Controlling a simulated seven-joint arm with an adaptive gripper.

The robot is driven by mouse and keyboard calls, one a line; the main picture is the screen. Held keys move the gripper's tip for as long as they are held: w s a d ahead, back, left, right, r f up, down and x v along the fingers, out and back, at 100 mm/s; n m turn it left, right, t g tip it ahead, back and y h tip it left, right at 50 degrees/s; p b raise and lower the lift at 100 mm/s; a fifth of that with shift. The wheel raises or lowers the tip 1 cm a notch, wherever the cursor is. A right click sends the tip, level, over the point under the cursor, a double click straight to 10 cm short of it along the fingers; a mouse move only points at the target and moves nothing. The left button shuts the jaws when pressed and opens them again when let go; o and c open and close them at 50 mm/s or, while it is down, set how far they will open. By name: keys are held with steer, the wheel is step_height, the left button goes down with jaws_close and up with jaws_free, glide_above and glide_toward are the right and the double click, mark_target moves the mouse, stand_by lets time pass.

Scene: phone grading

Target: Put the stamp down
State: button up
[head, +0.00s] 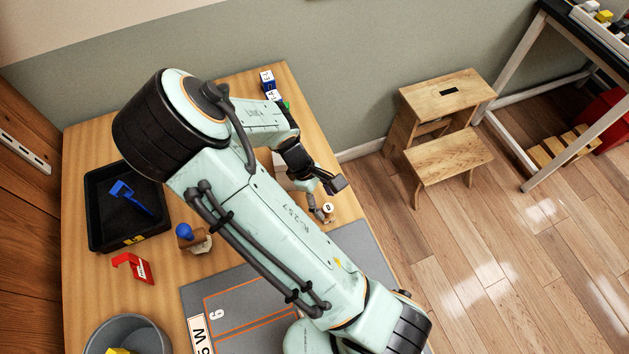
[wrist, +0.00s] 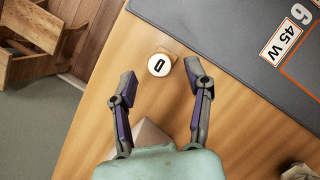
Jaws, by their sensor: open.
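The grey mat (head: 370,243) has orange lines. A black tray (head: 98,238) holds a blue tool. A blue-knobbed wooden piece (head: 194,240), a red item (head: 133,268) and a grey bin (head: 128,328) stand on the left. A pale block (wrist: 150,133) lies beneath my gripper.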

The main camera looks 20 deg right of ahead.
steer(key=v, duration=0.9)
steer(key=s+a+r+m+t+y, duration=0.1)
steer(key=s+r+m+y, duration=0.1)
steer(key=s+r+m, duration=0.2)
steer(key=s+a+r+m+t+y, duration=0.2)
steer(key=s+r, duration=0.4)
steer(key=s, duration=0.5)
steer(key=shift+s+r+m, duration=0.3)
steer(key=shift+m, duration=0.6)
